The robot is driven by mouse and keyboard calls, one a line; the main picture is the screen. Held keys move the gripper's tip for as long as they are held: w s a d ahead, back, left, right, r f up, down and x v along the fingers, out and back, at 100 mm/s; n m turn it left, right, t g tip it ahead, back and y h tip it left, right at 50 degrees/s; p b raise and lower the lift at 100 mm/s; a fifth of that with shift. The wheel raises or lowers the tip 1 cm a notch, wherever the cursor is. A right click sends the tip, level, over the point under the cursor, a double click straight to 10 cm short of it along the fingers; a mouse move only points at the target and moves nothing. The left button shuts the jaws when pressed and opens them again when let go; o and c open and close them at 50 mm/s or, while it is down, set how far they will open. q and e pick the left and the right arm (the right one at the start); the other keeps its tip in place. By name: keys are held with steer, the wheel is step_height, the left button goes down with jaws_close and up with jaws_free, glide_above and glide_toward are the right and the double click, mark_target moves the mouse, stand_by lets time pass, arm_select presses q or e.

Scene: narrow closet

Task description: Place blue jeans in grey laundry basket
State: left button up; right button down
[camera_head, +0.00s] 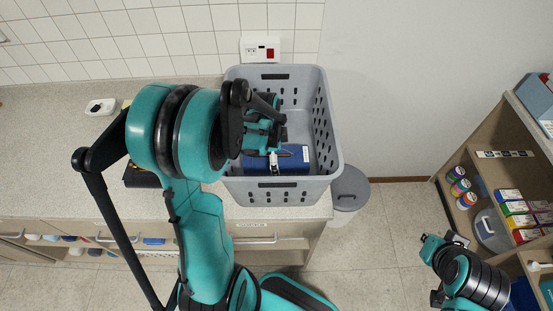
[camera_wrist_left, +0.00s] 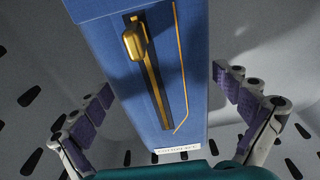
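The grey laundry basket (camera_head: 327,165) stands on the counter, with holes in its walls. The folded blue jeans (camera_head: 292,163) lie inside it, partly hidden by my left arm. In the left wrist view the jeans (camera_wrist_left: 195,70) show a zipper with a gold pull and a white label. My left gripper (camera_head: 275,160) is down inside the basket over the jeans. Its fingers (camera_wrist_left: 160,110) are spread wide on both sides, with gaps between their pads and the jeans. My right gripper (camera_head: 445,240) is at the lower right, away from the basket; its opening is unclear.
A grey lidded bin (camera_head: 349,190) stands on the floor beside the counter (camera_head: 60,160). A shelf unit (camera_head: 485,165) with jars and boxes is at the right. A small white dish (camera_head: 100,107) sits on the counter.

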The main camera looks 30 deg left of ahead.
arm_select(q)
steer(key=shift+r, duration=0.1)
steer(key=shift+r, duration=0.3)
steer(key=r+p, duration=0.1)
steer(key=r, duration=0.2)
steer(key=r+p, duration=0.1)
steer(key=r, duration=0.3)
steer(key=s+a+r+p, duration=0.1)
steer(key=r, duration=0.3)
steer(key=shift+a+r, duration=0.1)
steer(key=shift+r, duration=0.15)
steer(key=shift+w, duration=0.1)
